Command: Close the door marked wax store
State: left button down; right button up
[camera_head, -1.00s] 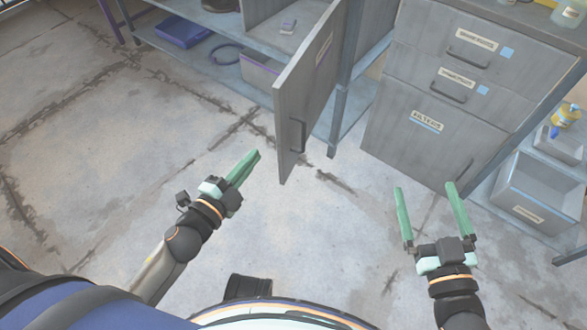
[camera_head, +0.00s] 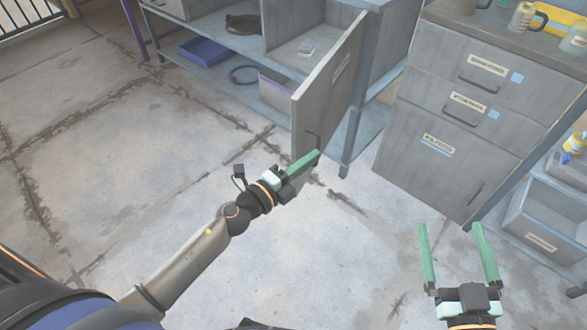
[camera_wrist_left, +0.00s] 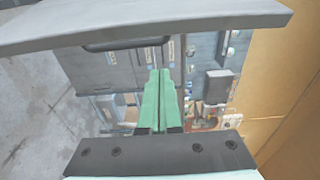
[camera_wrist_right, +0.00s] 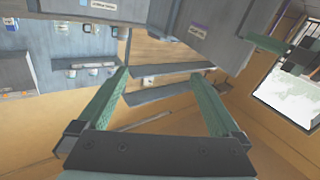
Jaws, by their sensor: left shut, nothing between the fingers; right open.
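A grey cabinet door (camera_head: 325,95) stands open in the head view, swung out from a compartment (camera_head: 283,40) under the bench. In the left wrist view the shut fingers (camera_wrist_left: 162,75) point below a grey panel (camera_wrist_left: 150,22). My right gripper (camera_head: 457,227) is open and empty, low in front of the drawer cabinet.
A drawer cabinet (camera_head: 455,110) with several labelled fronts stands right of the open door. A grey open bin (camera_head: 550,215) is at the far right. A blue tray (camera_head: 205,51) is on the lower shelf. The floor at left is clear.

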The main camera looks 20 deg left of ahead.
aim_at(296, 152)
pick_arm(q)
jog(key=a, duration=0.1)
jog(key=w+a+b, duration=0.1)
jog(key=shift+w+a+f, duration=0.1)
jog(key=shift+w+a, duration=0.05)
jog(key=shift+a, duration=0.6)
pick_arm(e)
jog(key=shift+s+a+r+n+t+y, duration=0.1)
jog(key=shift+r+n+t+y, duration=0.2)
jog(key=shift+r, duration=0.65)
jog(key=shift+s+r+n+t+y, duration=0.15)
jog(key=shift+r+t, duration=0.3)
jog(key=shift+r, duration=0.55)
jog(key=shift+a+r+n+t+y, duration=0.1)
jog(key=shift+r+n+t+y, duration=0.2)
jog(key=shift+r, duration=0.65)
pick_arm(q)
jog(key=shift+a, duration=0.1)
